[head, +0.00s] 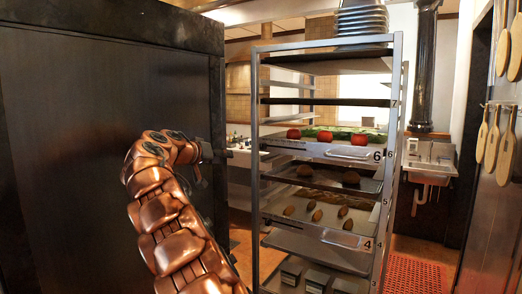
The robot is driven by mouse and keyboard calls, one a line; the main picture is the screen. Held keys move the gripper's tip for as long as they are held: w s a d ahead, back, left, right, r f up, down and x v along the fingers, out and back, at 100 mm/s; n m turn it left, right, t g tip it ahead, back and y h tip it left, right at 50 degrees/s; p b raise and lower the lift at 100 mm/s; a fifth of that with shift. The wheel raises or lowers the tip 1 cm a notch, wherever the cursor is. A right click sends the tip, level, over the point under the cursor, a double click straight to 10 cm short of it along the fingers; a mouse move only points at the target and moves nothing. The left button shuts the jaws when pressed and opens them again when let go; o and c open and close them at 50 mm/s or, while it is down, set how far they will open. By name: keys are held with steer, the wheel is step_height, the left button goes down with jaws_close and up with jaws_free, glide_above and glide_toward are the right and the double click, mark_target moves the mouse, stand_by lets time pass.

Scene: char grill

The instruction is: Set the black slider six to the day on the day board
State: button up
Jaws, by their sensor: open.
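A metal rack (397,120) stands right of centre with numbered levels. The number six is beside a tray (318,150) holding red tomatoes and greens, with a pale metal plate (350,152) on its front edge. No day board can be made out in the head view. My copper arm reaches up from the bottom, and my dark gripper (213,164) is at its end, left of the rack at about the height of level six. It is open, and nothing shows between its fingers. Its fingertips are small and partly hidden.
A big dark cabinet (90,150) fills the left. Lower trays hold brown food (315,210), and metal containers (315,279) sit at the bottom. A sink (430,165) stands behind right. Wooden paddles (491,140) hang on the right wall, with a red mat (415,272) on the floor.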

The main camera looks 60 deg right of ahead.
steer(key=w+d+m+h+b, duration=0.1)
steer(key=d+m+h, duration=0.1)
steer(key=d, duration=0.4)
steer(key=m+h+b, duration=0.1)
steer(key=m+b, duration=0.1)
steer(key=m, duration=0.2)
glide_toward(261, 144)
steer(key=d, duration=0.2)
steer(key=shift+n, duration=0.3)
steer(key=d+p, duration=0.4)
steer(key=d, duration=0.1)
steer(key=shift+d, duration=0.35)
steer(key=shift+d+f+p, duration=0.15)
steer(key=shift+d+p, duration=0.3)
steer(key=shift+d, duration=0.55)
jaws_close()
